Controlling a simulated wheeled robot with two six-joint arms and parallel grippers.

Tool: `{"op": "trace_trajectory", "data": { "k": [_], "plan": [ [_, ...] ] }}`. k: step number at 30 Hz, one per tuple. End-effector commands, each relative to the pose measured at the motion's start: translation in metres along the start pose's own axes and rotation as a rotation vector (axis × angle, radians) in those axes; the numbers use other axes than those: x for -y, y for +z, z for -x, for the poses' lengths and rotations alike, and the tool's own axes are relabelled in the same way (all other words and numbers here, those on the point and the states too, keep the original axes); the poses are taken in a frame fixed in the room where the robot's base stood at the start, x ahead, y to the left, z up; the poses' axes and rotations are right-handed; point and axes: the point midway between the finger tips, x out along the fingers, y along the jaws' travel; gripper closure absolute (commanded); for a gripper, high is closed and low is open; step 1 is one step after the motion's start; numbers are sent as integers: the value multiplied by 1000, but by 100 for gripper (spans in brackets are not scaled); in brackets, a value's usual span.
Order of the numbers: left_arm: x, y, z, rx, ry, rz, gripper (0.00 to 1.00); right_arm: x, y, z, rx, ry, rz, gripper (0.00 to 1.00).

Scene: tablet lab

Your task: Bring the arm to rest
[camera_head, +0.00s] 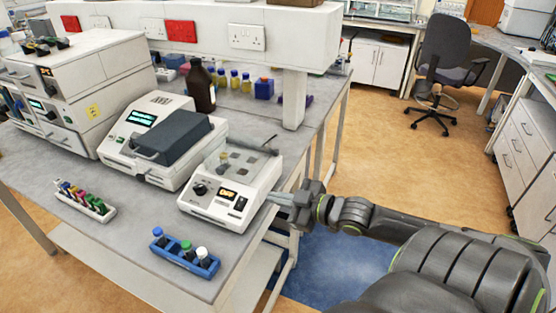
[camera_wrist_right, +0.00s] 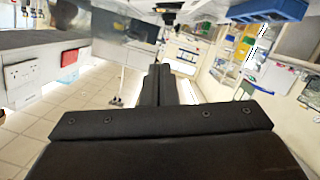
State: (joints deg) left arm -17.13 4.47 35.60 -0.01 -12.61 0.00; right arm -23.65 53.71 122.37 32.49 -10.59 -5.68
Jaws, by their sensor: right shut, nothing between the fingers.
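My right arm (camera_head: 440,260) comes in from the lower right in the head view and reaches left to the bench's right edge. My right gripper (camera_head: 278,199) is beside the right side of a white instrument with a small orange display (camera_head: 215,212). I cannot tell whether it touches the instrument. In the right wrist view the two dark fingers (camera_wrist_right: 160,85) lie together with nothing between them. My left gripper is not in view.
The grey bench (camera_head: 135,235) holds a blue rack (camera_head: 200,265) with several vials, a white rack of coloured tubes (camera_head: 85,200), a dark-lidded instrument (camera_head: 172,140) and a brown bottle (camera_head: 201,90). A chair (camera_head: 445,50) stands behind. Open floor (camera_head: 400,135) lies right of the bench.

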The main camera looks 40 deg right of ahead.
Motion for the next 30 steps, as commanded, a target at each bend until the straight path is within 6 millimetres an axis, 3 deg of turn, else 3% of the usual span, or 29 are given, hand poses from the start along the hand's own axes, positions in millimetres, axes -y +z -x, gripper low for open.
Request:
{"op": "trace_trajectory", "data": {
  "k": [13, 17, 20, 24, 26, 30],
  "plan": [
    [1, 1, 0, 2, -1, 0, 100, 0, 2, 0, 3, 3, -2, 100],
    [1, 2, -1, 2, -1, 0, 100, -8, 28, -3, 43, 41, -22, 100],
    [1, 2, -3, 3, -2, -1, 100, -19, 76, -5, 121, 106, -58, 100],
    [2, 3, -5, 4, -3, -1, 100, -22, 171, 1, 281, 205, -127, 100],
    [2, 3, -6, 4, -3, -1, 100, -16, 212, 8, 354, 238, -159, 100],
    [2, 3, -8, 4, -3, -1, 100, 17, 304, 29, 529, 288, -238, 100]
  ]
}}
